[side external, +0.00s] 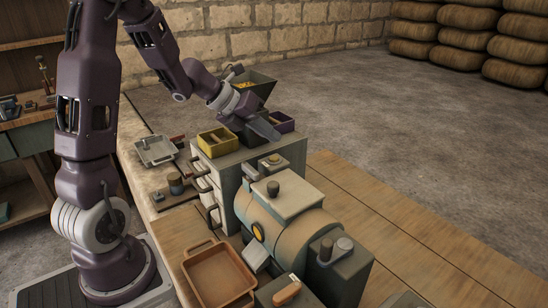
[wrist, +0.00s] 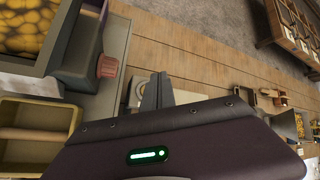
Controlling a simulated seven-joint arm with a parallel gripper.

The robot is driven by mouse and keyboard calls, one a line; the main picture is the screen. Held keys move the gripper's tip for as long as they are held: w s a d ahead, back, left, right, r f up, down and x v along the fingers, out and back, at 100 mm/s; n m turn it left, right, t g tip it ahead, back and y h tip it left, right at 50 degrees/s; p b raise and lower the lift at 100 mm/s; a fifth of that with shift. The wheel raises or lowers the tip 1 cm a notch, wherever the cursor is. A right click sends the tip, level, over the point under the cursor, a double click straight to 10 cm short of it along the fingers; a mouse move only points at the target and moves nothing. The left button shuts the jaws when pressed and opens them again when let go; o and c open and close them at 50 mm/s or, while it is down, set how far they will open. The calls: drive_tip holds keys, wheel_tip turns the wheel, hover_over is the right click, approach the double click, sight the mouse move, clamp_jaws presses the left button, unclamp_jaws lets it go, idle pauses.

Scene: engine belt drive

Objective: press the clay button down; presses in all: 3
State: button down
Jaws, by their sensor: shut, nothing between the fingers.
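A short reddish-brown round knob, which looks like the clay button (wrist: 107,67), sits at the side of a dark grey housing in the wrist view. In the side view I cannot make it out; my arm and the housing may hide it. My gripper (wrist: 157,90) is shut, its two fingers together and empty. The fingertips are to the right of the knob in the wrist view and apart from it in the picture. In the side view my gripper (side external: 266,128) is over the top of the grey cabinet (side external: 228,178). I cannot tell its height above the surface.
A hopper of yellow pieces (side external: 247,84) stands behind my gripper. An olive box (side external: 218,141) and a purple box (side external: 284,122) flank it. The plank table (side external: 365,205) is clear at right.

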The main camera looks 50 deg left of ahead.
sight(270, 158)
drive_tip(key=shift+f, duration=1.4)
idle(0.9)
drive_tip(key=shift+f, duration=0.4)
drive_tip(key=shift+f, duration=0.4)
idle(0.5)
idle(0.3)
drive_tip(key=shift+r, duration=0.85)
drive_tip(key=shift+r, duration=2.5)
